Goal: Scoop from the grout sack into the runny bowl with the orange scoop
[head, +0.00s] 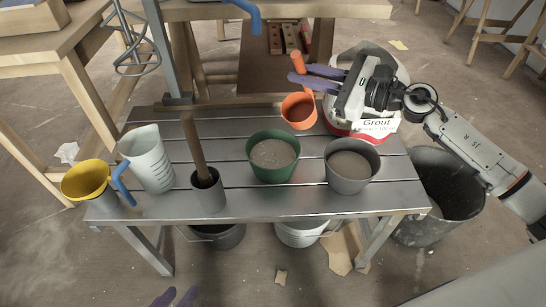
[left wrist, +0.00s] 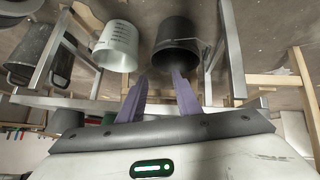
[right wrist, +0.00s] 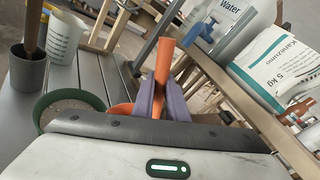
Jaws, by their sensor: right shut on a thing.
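My right gripper (head: 299,75) is shut on the handle of the orange scoop (head: 299,111); the hold also shows in the right wrist view (right wrist: 161,78). The scoop's cup hangs above the bench, behind the green bowl (head: 273,173) and left of the grout sack (head: 357,136). Its inside looks orange, with no clear load. The sack is white and red, labelled "Grout", and partly hidden by my right gripper. The green bowl and a grey bowl (head: 352,182) both hold grey material; I cannot tell which is runny. My left gripper (left wrist: 160,76) is open and empty, low in front of the bench.
A dark bucket (head: 432,225) stands on the floor at right. Wooden tables stand behind.

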